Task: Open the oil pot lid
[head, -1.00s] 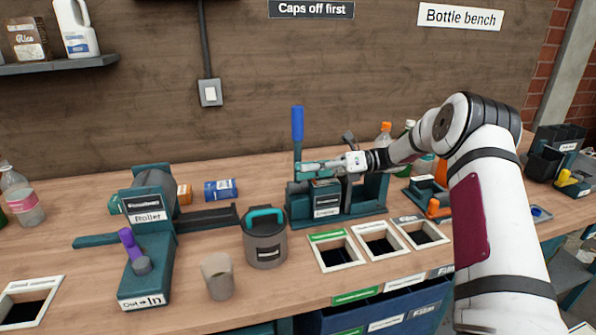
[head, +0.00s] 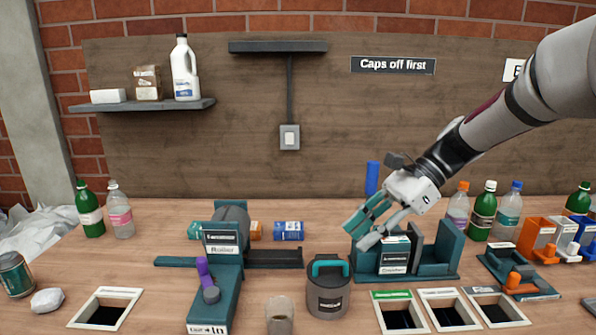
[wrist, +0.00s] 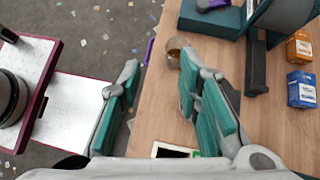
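The oil pot (head: 328,297) is a dark grey round pot with a front label, standing upright on the bench. Its lid (head: 328,268) has a teal loop handle and sits on the pot. My gripper (head: 357,233) is above and a little right of the pot in the head view, in front of the crusher, fingers pointing down and left. It is apart from the lid. In the wrist view, the teal fingers of my gripper (wrist: 158,78) are spread with nothing held between them. I cannot make out the pot in the wrist view.
The crusher (head: 425,262) with its blue lever stands behind right of the pot. The roller machine (head: 215,290) is to the left. A cup (head: 279,314) stands in front left; it also shows in the wrist view (wrist: 174,48). Framed bench openings (head: 398,298) lie to the right.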

